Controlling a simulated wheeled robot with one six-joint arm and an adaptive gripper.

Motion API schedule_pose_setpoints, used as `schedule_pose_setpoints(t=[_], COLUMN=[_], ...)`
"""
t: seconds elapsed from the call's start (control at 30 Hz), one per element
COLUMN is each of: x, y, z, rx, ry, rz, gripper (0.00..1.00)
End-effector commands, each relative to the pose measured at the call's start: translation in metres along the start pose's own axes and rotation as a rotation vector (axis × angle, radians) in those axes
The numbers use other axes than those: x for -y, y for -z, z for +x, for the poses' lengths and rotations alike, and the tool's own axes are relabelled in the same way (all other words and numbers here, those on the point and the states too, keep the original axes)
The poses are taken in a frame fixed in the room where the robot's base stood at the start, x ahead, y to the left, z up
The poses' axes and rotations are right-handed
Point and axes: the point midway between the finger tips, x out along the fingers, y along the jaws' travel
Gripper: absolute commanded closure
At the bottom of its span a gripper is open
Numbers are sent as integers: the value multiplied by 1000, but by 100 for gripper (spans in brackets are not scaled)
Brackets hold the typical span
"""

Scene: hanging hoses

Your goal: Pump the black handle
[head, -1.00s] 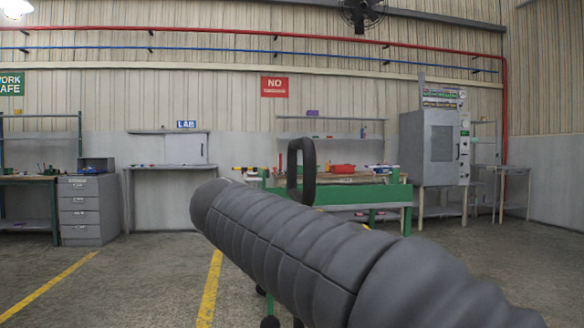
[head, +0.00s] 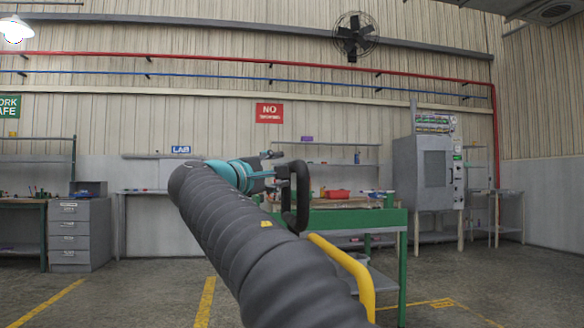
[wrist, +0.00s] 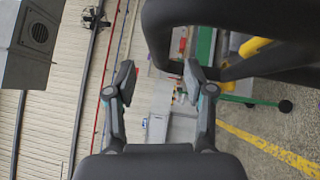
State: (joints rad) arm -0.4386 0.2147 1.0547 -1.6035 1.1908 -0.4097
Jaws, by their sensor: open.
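The black handle (head: 303,195) is an upright dark loop in the middle of the head view, in front of the green bench. It looms large at the top right of the wrist view (wrist: 155,32). My gripper (head: 281,177) is just left of the handle in the head view, partly hidden behind my arm and the handle. In the wrist view my gripper (wrist: 157,80) has its fingers spread wide, with nothing clearly between the pads. The right finger overlaps the handle's lower curve; I cannot tell whether they touch.
A yellow bar (head: 350,272) runs below the handle. A green bench (head: 350,217) with a red bin (head: 338,194) stands behind it. A grey cabinet (head: 435,172) is at the right, a drawer unit (head: 79,235) at the left. The floor at left is open.

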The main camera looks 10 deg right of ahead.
Motion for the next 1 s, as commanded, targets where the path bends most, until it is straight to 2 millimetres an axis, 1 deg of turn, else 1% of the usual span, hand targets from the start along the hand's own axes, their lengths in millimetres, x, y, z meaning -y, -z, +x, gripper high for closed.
schedule_pose_setpoints(t=[0.03,0.1,0.2,0.33,0.5,0.8,0.83,0.87,0.9,0.97,1.0], x=[0,0,0,0,0,0,0,0,0,0,0], y=[-1,-1,0,0,0,0,0,0,0,0,0], z=[11,24,40,55,65,67,67,67,67,67,67], rx=[4,3,3,1,0,-1,-1,-1,-1,-1,-1], ry=[1,2,1,2,1,1,1,1,1,1,1], rz=[-1,-1,-1,0,0,0,0,0,0,0,0], gripper=[46,46,46,46,46,46,51,59,69,84,94])
